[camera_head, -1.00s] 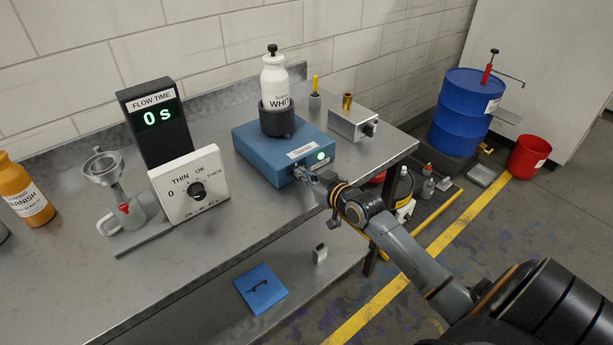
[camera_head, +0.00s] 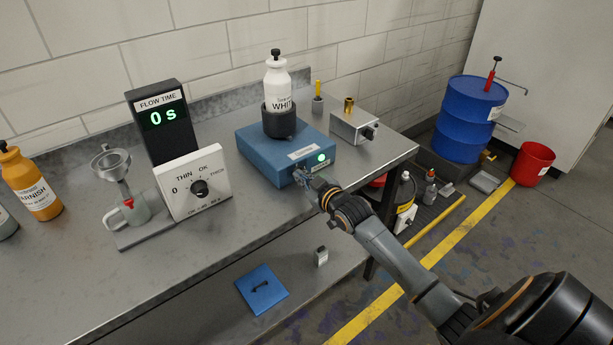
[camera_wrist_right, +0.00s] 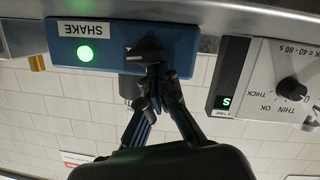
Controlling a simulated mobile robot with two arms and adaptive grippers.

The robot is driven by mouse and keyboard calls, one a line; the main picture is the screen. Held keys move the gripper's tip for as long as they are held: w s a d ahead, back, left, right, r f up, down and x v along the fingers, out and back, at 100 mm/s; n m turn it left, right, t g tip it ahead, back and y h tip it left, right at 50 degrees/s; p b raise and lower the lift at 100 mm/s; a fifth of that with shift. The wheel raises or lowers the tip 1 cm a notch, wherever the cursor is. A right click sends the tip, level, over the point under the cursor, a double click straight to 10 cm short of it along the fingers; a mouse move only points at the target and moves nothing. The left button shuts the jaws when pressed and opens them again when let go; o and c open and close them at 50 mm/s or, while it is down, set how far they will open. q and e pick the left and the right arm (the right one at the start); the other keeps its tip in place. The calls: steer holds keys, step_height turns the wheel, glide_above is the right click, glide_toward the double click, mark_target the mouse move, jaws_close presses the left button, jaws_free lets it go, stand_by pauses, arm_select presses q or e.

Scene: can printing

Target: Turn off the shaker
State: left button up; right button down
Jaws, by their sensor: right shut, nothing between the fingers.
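The shaker is a blue box (camera_head: 262,160) on the grey bench, labelled SHAKE in the right wrist view (camera_wrist_right: 178,38). Its round green light (camera_head: 321,158) is lit, and it also glows in the right wrist view (camera_wrist_right: 86,54). A white bottle with a black top (camera_head: 276,84) stands upright in the dark holder (camera_head: 279,122) on the box. My right gripper (camera_head: 302,176) is shut and empty at the box's front face. In the right wrist view its fingertips (camera_wrist_right: 156,80) are at a dark knob (camera_wrist_right: 145,52); contact is unclear. My left gripper is out of view.
A white dial box (camera_head: 192,183) and a black FLOW TIME display (camera_head: 158,118) reading 0 s stand left of the shaker. A grey box with a knob (camera_head: 352,128) stands to its right. Bare bench lies in front.

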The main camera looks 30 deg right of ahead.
mark_target(300, 195)
steer(key=shift+a+f+n, duration=0.1)
steer(key=shift+f+n, duration=0.05)
steer(key=shift+n, duration=0.25)
steer(key=shift+a+f+n+h, duration=0.2)
steer(key=shift+n+h, duration=0.2)
steer(key=shift+n, duration=0.3)
steer(key=shift+f+n+t+h+b, duration=0.3)
steer(key=shift+f+n+b, duration=0.05)
steer(key=shift+n, duration=0.65)
steer(key=shift+a+f+n+t+h+b, duration=0.1)
steer(key=shift+f+n+t+h+b, duration=0.15)
steer(key=shift+n+b, duration=0.45)
steer(key=shift+a+f+n+t+h+b, duration=0.15)
steer(key=shift+f+n+b, duration=0.25)
steer(key=shift+n, duration=0.5)
steer(key=shift+d+f+n+b, duration=0.15)
steer(key=shift+n+b, duration=0.55)
steer(key=shift+n, duration=0.4)
steer(key=shift+f, duration=0.15)
